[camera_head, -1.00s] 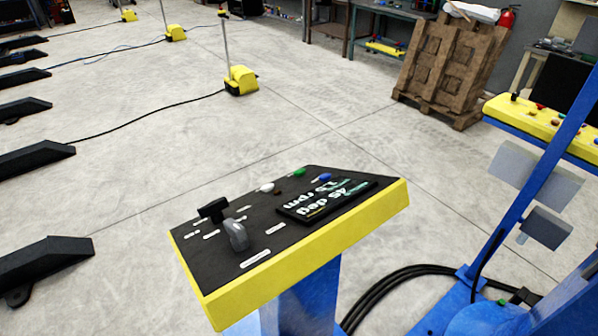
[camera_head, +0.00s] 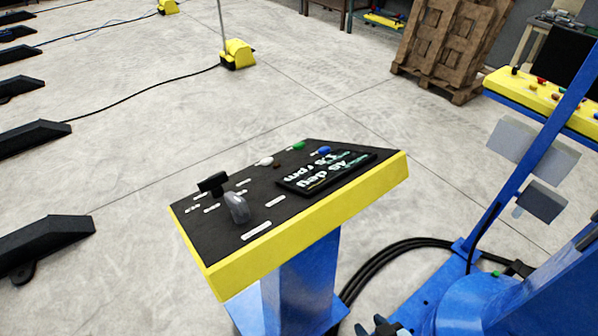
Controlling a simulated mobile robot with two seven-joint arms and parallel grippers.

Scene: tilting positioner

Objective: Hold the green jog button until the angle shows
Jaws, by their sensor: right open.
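The green jog button (camera_head: 298,146) is at the far edge of the sloped black control panel (camera_head: 250,207), which has a yellow rim and stands on a blue post. A dark display (camera_head: 325,174) on the panel shows upside-down text that looks like 45 deg and 1.5 rpm. My right gripper (camera_head: 383,327) just shows at the bottom edge, dark and mostly cut off. It is open, below the panel and well apart from the green button. My left gripper is not in view.
Next to the green button are a blue button (camera_head: 324,150) and a white button (camera_head: 266,161). A grey knob (camera_head: 236,208) and a black switch (camera_head: 212,184) sit at the panel's left. Blue machine framework (camera_head: 480,275) and black cables (camera_head: 385,258) are at the right.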

